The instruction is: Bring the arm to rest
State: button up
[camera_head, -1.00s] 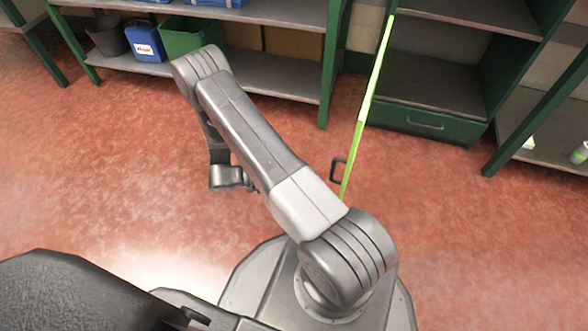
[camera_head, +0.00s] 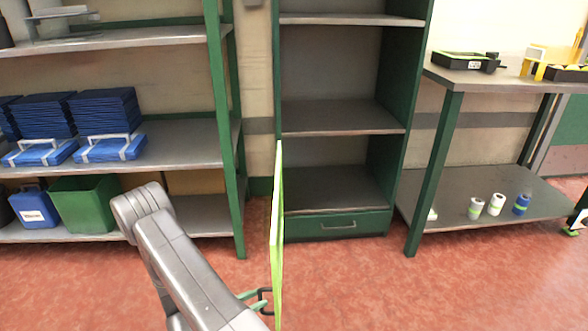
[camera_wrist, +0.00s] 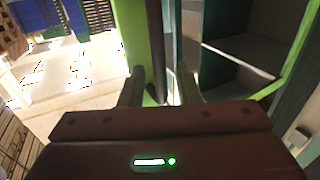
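My arm (camera_head: 180,255) shows in the head view, rising from the bottom edge with its elbow in front of the green bin. My gripper is out of sight there, below the frame. In the wrist view my gripper (camera_wrist: 159,90) has its two fingers apart, with no object seen held between them. A green post or panel and a dark upright bar show behind the gap; I cannot tell how near they are.
A green-edged panel (camera_head: 277,240), perhaps an open door, stands edge-on right of my arm, its handle (camera_head: 262,298) on the left. Behind are an empty cabinet (camera_head: 335,165) and a left shelf (camera_head: 170,143) with blue crates. Right, a table (camera_head: 500,80) has bottles below. Red floor is clear between.

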jog(key=shift+x, duration=0.9)
